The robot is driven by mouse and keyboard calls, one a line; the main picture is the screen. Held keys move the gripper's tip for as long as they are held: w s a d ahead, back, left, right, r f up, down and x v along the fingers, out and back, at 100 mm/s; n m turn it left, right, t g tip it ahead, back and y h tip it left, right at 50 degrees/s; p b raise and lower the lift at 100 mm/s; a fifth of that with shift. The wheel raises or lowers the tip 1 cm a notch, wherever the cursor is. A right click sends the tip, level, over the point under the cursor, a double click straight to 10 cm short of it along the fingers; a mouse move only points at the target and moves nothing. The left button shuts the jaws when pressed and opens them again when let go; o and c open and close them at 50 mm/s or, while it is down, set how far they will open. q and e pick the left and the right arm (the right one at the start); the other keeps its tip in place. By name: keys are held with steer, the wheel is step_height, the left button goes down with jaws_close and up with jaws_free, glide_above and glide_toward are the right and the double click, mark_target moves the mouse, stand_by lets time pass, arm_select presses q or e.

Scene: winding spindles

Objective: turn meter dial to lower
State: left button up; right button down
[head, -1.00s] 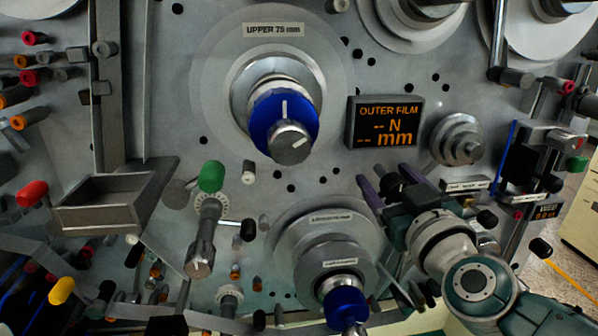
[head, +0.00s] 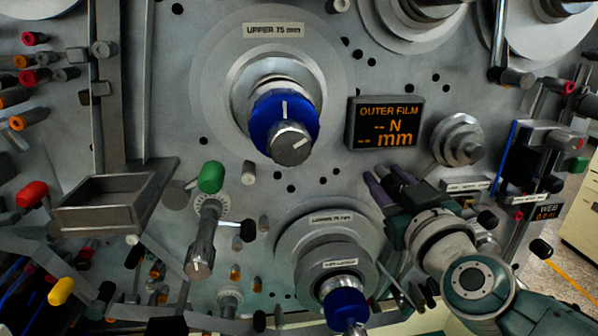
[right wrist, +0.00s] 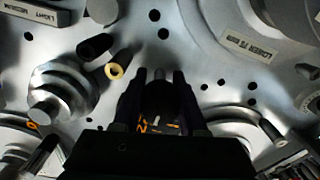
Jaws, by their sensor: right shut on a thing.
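My right gripper (head: 386,178) comes in from the lower right and sits against the panel, just below the OUTER FILM display. In the right wrist view its two dark fingers (right wrist: 159,85) are closed on the meter dial (right wrist: 158,121). The dial is dark with orange marks and a small white pointer line, and shows between the fingers. The fingers hide its sides, so I cannot read its setting. In the head view the gripper covers most of the dial. My left gripper is not in view.
The OUTER FILM display (head: 385,122) is right above the gripper. A stepped grey roller (head: 459,140) stands to its upper right. The lower spindle (head: 330,245) with its blue knob (head: 346,306) is at its lower left. The upper spindle's blue knob (head: 284,118) is further left.

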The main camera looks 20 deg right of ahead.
steer(key=shift+m, duration=0.3)
steer(key=m, duration=0.4)
steer(key=shift+m, duration=0.4)
steer(key=m+b, duration=0.1)
steer(key=m, duration=0.5)
steer(key=shift+a, duration=0.15)
steer(key=m+b, duration=0.1)
steer(key=m, duration=0.5)
steer(key=shift+r+m, duration=0.1)
steer(key=shift+m, duration=0.2)
steer(key=m+b, duration=0.1)
steer(key=m, duration=0.5)
steer(key=shift+r, duration=0.1)
steer(key=shift+c, duration=2.3)
jaws_free()
